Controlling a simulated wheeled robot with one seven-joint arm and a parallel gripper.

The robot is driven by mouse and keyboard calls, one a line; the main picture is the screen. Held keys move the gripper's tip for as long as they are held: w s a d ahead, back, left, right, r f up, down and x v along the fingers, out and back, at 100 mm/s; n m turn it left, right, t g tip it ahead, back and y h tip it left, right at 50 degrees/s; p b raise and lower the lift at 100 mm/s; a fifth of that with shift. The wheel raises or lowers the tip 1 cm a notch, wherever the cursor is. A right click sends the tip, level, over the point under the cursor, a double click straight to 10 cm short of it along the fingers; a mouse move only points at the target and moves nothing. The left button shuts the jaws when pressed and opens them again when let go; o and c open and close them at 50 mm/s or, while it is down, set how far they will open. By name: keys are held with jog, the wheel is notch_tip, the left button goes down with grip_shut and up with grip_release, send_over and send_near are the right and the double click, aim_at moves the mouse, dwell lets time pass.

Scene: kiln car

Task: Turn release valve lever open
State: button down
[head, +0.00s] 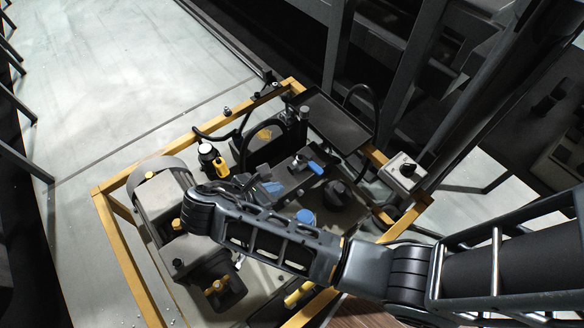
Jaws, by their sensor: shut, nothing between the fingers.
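A small blue handle (315,167) shows among dark fittings near the middle of the machine. A yellow lever-like part (221,167) stands beside a black-and-white fitting to its left. I cannot tell for certain which of these is the release valve lever, nor its exact angle. My arm reaches in from the right and bends at the left. My gripper (280,186) appears just left of and below the blue handle, shut with nothing in it. Its fingertips are small and dark against the machine, so I cannot tell whether they touch the handle.
A yellow frame (122,262) surrounds the machine. A grey box with a black knob (402,171) sits at its right corner. A dark flat panel (338,124) and looping black hoses stand behind. Dark steel beams rise at upper right. Pale floor (120,70) is open at upper left.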

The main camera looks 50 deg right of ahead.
send_near(309, 164)
notch_tip(309, 164, down, 5)
jog(key=s+d, duration=0.2)
jog(key=s, duration=0.1)
jog(key=shift+w+d+f, duration=0.15)
jog(key=shift+d, duration=0.55)
